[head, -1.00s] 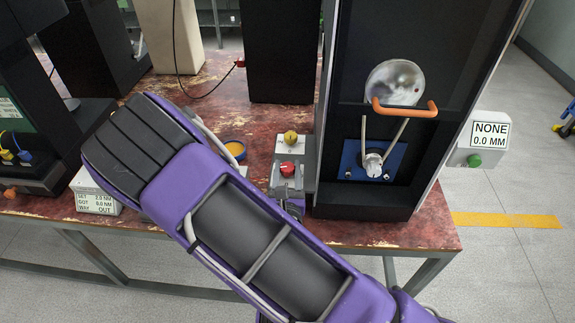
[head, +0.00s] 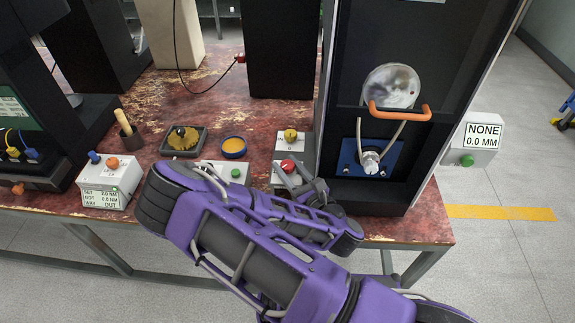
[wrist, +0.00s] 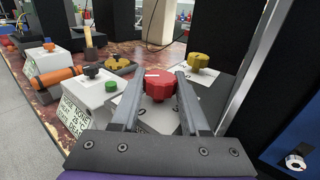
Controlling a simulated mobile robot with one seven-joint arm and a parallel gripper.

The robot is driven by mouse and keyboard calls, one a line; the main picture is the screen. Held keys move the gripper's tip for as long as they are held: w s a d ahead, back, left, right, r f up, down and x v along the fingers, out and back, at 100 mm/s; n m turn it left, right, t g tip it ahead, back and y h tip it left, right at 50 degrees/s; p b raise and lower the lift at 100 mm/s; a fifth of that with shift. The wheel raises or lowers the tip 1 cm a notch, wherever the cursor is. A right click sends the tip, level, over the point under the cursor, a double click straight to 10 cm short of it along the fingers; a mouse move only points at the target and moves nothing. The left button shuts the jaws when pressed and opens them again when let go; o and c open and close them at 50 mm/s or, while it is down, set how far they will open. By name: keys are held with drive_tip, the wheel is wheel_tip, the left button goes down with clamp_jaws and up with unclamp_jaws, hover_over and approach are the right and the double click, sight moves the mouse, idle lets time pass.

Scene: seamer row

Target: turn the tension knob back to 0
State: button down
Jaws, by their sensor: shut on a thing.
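A red ribbed knob (head: 287,166) sits on a small grey-white box (head: 279,181) at the table's front edge, left of the black machine. In the wrist view the red knob (wrist: 159,87) stands between the two fingers of my gripper (wrist: 159,80), which is shut on it. A white mark shows on the knob's top. In the head view my gripper (head: 293,177) reaches the knob from the front, and my arm hides part of the box. A yellow knob (head: 290,135) stands just behind, also in the wrist view (wrist: 197,62).
The black machine (head: 340,185) with an orange handle (head: 400,112) rises close on the right. A display box (head: 105,190) stands further left.

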idle(0.4)
drive_tip(key=shift+c, duration=2.1)
unclamp_jaws()
drive_tip(key=shift+m+h, duration=0.3)
drive_tip(key=shift+h, duration=0.1)
